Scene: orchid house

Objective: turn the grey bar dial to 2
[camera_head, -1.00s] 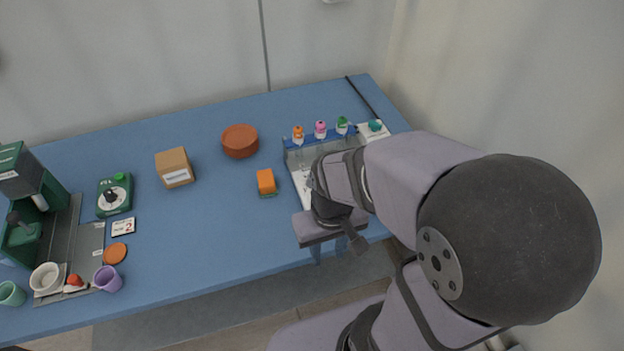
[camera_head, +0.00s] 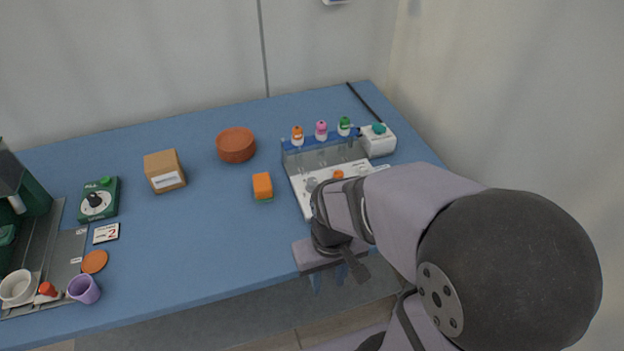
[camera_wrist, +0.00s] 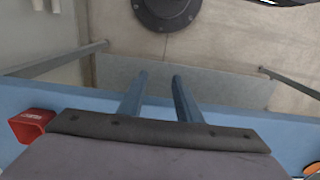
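A white panel (camera_head: 305,203) lies at the right of the blue table in the head view, partly covered by my arm. It carries a grey knob (camera_head: 312,184) and an orange knob (camera_head: 338,174). I cannot tell whether this grey knob is the grey bar dial, nor read any setting. A small card (camera_head: 106,233) with a red 2 lies at the left. My gripper (camera_head: 328,279) is at the table's front edge, in front of the panel and apart from the knobs. In the wrist view its two fingers (camera_wrist: 160,75) are apart, with nothing between them.
Bottles with orange, pink and green caps (camera_head: 321,131) stand behind the panel, by a white box (camera_head: 378,140) with a teal knob. Mid-table is clear.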

